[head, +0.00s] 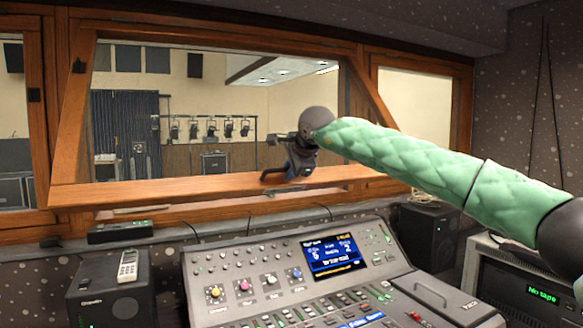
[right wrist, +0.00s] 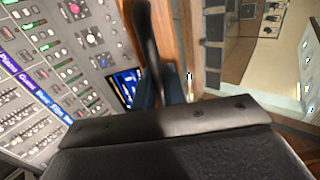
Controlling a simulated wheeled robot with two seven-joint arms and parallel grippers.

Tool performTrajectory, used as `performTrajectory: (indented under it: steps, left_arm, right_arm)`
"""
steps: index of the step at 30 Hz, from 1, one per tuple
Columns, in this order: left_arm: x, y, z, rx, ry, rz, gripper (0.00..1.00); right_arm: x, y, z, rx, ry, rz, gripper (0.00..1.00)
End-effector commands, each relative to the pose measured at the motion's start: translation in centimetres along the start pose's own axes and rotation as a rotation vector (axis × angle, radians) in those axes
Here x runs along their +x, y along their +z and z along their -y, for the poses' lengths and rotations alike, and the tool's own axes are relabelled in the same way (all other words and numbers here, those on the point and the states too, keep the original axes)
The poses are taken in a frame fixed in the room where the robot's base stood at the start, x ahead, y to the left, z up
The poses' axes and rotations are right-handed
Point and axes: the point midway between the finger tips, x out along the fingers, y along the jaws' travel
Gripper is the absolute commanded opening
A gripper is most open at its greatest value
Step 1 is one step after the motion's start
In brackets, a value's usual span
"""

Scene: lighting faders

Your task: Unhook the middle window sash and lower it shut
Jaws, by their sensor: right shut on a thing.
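The middle window sash (head: 150,193) is a wooden frame tilted out from the window into the room. Its bottom rail stands forward of the wall and its side stiles slope up to the top of the opening. My right gripper (head: 282,176) reaches in from the right and is shut at the middle of the bottom rail. The wrist view shows a dark finger (right wrist: 148,40) beside the brown wood of the sash (right wrist: 186,35). The exact contact is hidden by the gripper. I cannot make out a hook. My left gripper is not in view.
A mixing console (head: 230,270) with a lit screen (head: 332,254) stands below the sash. A rack unit (head: 525,285) stands at the far right.

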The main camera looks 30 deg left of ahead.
Motion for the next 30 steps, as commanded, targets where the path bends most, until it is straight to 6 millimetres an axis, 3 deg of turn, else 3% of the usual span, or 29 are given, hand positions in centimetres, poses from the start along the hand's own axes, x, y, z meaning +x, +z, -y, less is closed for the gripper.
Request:
performTrajectory:
  steps: [30]
  left_arm:
    - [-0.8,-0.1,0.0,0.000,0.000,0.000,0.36]
  right_arm:
    - [6.4,0.1,-0.2,-0.001,0.005,0.001,0.00]
